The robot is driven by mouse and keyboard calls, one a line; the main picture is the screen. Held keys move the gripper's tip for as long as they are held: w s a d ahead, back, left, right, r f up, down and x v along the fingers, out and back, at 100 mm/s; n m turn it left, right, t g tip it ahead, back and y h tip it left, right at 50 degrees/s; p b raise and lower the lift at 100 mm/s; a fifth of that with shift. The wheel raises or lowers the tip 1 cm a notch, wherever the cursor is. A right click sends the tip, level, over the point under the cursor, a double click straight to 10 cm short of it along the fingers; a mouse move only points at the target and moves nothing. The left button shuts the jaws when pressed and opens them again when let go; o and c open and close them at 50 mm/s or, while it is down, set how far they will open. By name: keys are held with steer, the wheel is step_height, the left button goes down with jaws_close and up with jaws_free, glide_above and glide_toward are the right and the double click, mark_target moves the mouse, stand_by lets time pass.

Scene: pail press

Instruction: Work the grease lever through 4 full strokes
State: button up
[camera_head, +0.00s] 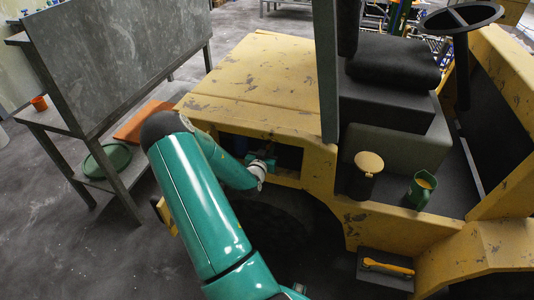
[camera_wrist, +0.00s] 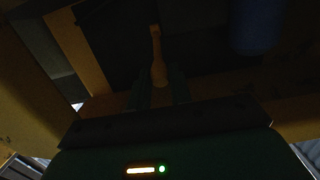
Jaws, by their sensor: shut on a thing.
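The grease lever (camera_wrist: 158,68) is a slim tan handle, dim in the wrist view. It points up the picture into a dark recess. My gripper (camera_wrist: 158,94) has a dark finger on each side of the handle and is shut on it. In the head view my gripper (camera_head: 265,163) is inside the dark opening in the side of the yellow vehicle (camera_head: 255,80). The lever cannot be made out clearly there. The lever's far end and what it joins are lost in shadow.
A blue cylinder (camera_wrist: 257,25) stands in the recess near the lever. The yellow frame borders the opening closely. A dark can with a tan lid (camera_head: 368,175), a green jug (camera_head: 419,192) and a yellow-handled tool (camera_head: 388,266) are at right. A grey bench (camera_head: 70,125) stands left.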

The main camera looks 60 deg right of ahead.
steer(key=shift+a+f, duration=0.25)
steer(key=shift+f, duration=0.75)
steer(key=shift+a+f, duration=0.2)
steer(key=shift+f, duration=0.75)
steer(key=shift+f, duration=1.3)
steer(key=shift+d+r, duration=0.1)
